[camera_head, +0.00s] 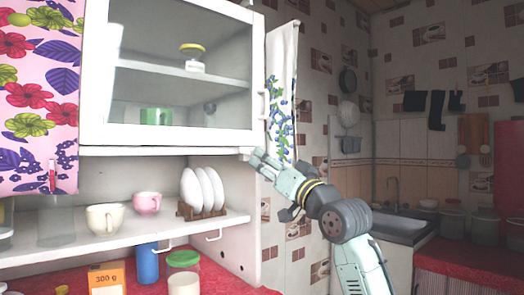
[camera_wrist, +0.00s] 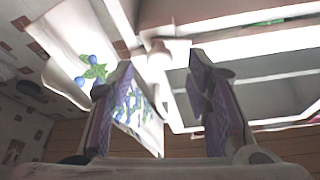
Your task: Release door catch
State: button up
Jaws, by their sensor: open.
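The glass-fronted cabinet door (camera_head: 182,140), in a white frame, appears closed in the head view. A small white piece that looks like the door catch (camera_head: 245,152) sits below its lower right corner. It shows in the wrist view as a pale knob (camera_wrist: 160,54) under the cabinet edge. My gripper (camera_head: 259,158) is raised close to it, tips toward the corner. In the wrist view my gripper (camera_wrist: 162,64) is open, with the knob seen between its two fingertips. I cannot tell whether either finger touches it. A white vertical handle (camera_head: 262,104) is on the door's right side.
A towel with blue berries (camera_head: 281,95) hangs just right of the cabinet, close to my gripper. Below, an open shelf (camera_head: 130,237) holds cups (camera_head: 147,203) and a plate rack (camera_head: 204,212). Jars stand on the red counter. Behind my arm is a sink (camera_head: 400,224).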

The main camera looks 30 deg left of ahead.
aim_at(251, 152)
jog(key=shift+p+x, duration=0.55)
jog(key=shift+x, duration=1.45)
jog(key=shift+c, duration=0.3)
grip_shut()
